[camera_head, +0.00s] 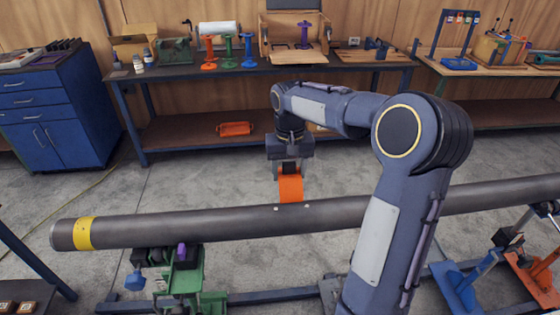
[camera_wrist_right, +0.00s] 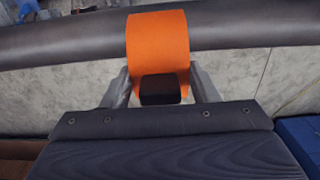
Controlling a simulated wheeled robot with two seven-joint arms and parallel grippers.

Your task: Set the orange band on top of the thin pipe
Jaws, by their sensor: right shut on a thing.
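The orange band (camera_head: 290,188) is a curved strip held below my right gripper (camera_head: 289,168), at the far side of the long dark grey pipe (camera_head: 380,210). Its lower edge meets the pipe's upper outline in the head view; I cannot tell whether they touch. In the right wrist view, the band (camera_wrist_right: 158,38) overlaps the pipe (camera_wrist_right: 70,45), and the right gripper's fingers (camera_wrist_right: 160,88) are shut on it, with a dark block between them. The pipe lies horizontally and has a yellow ring (camera_head: 84,233) near its left end. My left gripper is out of view.
Green (camera_head: 185,272), blue (camera_head: 455,285) and orange (camera_head: 538,275) stands are under the pipe. A workbench (camera_head: 180,72) with tools and small coloured stands is at the back, beside a blue drawer cabinet (camera_head: 50,105). Bare floor lies between the pipe and bench.

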